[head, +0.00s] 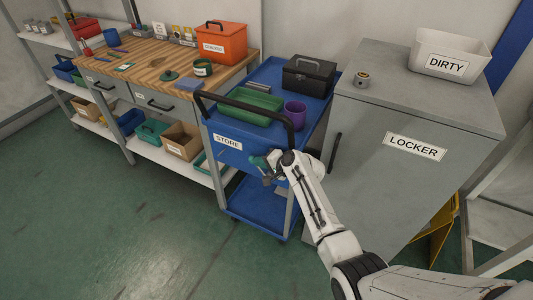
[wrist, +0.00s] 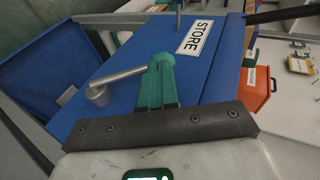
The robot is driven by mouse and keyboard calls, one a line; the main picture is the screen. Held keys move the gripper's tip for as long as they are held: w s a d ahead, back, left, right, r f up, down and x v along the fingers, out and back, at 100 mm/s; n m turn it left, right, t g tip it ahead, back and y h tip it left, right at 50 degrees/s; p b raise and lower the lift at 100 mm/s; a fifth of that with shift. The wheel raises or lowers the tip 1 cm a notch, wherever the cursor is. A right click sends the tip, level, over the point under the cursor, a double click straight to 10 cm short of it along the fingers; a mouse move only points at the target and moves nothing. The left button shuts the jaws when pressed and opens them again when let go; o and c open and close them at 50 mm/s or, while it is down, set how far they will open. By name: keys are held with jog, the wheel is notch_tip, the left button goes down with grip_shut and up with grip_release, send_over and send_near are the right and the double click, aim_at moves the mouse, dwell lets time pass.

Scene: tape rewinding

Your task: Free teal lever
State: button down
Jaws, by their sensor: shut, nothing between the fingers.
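A lever (wrist: 118,81) with a round hub shows at left of centre in the wrist view, against the blue cart (wrist: 125,50). Its visible arm is bare grey metal; any teal grip cannot be told apart from my fingers. My gripper (wrist: 160,64) has teal fingers, shut with nothing between them. They lie against the lever's outer end in the picture and hide it; whether they touch it I cannot tell. In the head view my gripper (head: 258,162) is in front of the cart's face, below the STORE label (head: 228,142), and the lever is not clear there.
The cart's top holds a green tray (head: 252,105), a purple cup (head: 294,113) and a black toolbox (head: 308,76). A grey locker (head: 440,120) stands close on the right, a wooden workbench (head: 150,62) on the left. The floor in front is clear.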

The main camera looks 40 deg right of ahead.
aim_at(251, 162)
jog(key=w+g, duration=0.1)
jog(key=w+a+f+g+h, duration=0.1)
jog(key=g, duration=0.1)
jog(key=w+f+g, duration=0.1)
jog(key=w+g, duration=0.1)
jog(key=shift+a+f+n, duration=0.15)
jog(key=shift+a+n, duration=0.1)
jog(key=shift+n, duration=0.15)
jog(key=g+b, duration=0.1)
jog(key=w+f+g+h+b, duration=0.1)
jog(key=b, duration=0.1)
jog(key=shift+w+a+f, duration=0.15)
jog(key=shift+a+f, duration=0.05)
jog(key=shift+f, duration=0.1)
jog(key=shift+b, duration=0.35)
jog(key=p+v, duration=0.3)
jog(key=v, duration=0.8)
dwell(0.4)
